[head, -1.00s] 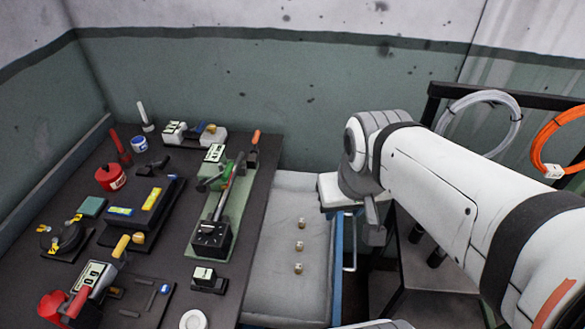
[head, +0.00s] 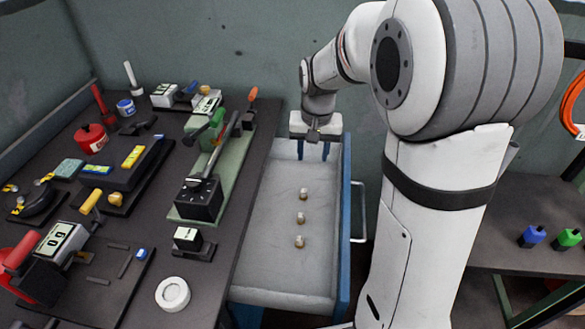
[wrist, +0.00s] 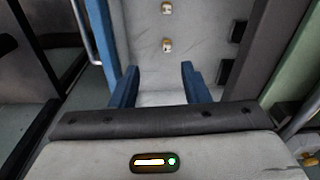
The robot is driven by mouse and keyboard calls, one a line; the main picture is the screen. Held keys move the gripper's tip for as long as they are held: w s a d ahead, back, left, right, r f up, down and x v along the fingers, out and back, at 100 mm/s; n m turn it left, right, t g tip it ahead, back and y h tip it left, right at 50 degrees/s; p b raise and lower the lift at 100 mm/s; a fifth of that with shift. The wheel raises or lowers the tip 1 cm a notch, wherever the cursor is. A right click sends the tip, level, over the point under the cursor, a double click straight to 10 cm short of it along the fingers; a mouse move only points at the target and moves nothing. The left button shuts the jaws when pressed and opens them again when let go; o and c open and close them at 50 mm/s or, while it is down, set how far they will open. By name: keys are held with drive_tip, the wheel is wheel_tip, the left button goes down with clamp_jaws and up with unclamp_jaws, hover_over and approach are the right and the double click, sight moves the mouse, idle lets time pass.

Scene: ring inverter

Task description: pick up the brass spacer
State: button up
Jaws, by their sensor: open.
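Three small pale-and-brass pieces stand in a row in the grey drawer: a far one (head: 304,193), a middle one (head: 301,218) and a near one (head: 299,241). They are too small for me to tell which is the brass spacer. Two of them show in the wrist view, one at the top edge (wrist: 167,8) and one just beyond the fingertips (wrist: 167,45). My gripper (head: 313,152) is open and empty, its blue fingers pointing down over the drawer's far end. It is farther back than the row. The fingers also show in the wrist view (wrist: 158,74).
The drawer's blue right side (head: 345,215) and its handle (head: 358,212) border the row. On the left, a dark bench holds a green-based fixture (head: 213,165), a white ring (head: 173,294) and several tools. The drawer floor around the pieces is clear.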

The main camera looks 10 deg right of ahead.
drive_tip(key=m+g+b, duration=0.1)
drive_tip(key=b, duration=0.4)
hover_over(304, 190)
wheel_tip(304, 190, down, 17)
drive_tip(key=shift+a+r, duration=0.1)
drive_tip(key=shift+r, duration=0.1)
wheel_tip(304, 190, down, 6)
drive_tip(key=shift+b, duration=0.45)
drive_tip(key=shift+c, duration=0.2)
clamp_jaws()
